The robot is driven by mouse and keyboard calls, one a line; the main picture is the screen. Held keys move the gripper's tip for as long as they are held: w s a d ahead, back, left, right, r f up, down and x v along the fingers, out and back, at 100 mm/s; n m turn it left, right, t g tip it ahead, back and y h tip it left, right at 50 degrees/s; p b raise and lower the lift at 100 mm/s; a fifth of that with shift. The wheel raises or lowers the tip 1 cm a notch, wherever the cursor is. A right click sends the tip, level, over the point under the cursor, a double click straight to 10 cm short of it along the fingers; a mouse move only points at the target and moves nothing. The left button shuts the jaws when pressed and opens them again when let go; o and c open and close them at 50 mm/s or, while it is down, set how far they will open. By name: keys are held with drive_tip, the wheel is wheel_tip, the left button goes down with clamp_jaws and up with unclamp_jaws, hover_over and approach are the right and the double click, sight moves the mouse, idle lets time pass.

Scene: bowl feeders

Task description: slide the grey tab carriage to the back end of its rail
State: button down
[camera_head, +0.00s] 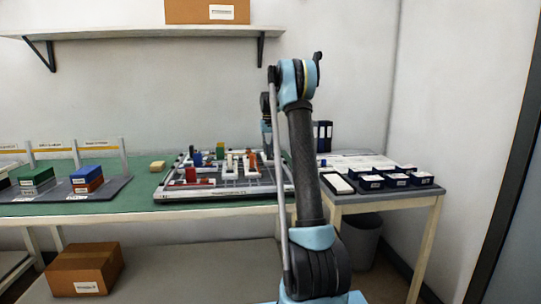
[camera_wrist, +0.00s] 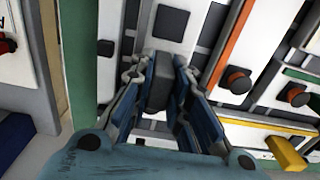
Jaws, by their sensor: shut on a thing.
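In the wrist view, my gripper (camera_wrist: 165,66) reaches down over the board with its blue-padded fingers on both sides of a dark grey tab (camera_wrist: 160,92). It is shut on this tab, which looks like the grey tab carriage. The fingers hide the tab's sides and part of the rail under it. In the head view, the board (camera_head: 172,195) with its several rails lies on the green table; my arm stands in front of its right part, and the grey tab cannot be made out there.
In the wrist view, a white block with a black square (camera_wrist: 171,23) lies just beyond the tab. Dark round knobs (camera_wrist: 236,81) are to the right, and a yellow piece (camera_wrist: 286,153) is at lower right.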

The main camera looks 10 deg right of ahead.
drive_tip(key=shift+w, duration=2.4)
drive_tip(key=c, duration=1.5)
unclamp_jaws()
drive_tip(key=shift+w, duration=0.1)
wheel_tip(320, 180, up, 12)
drive_tip(key=shift+f, duration=0.1)
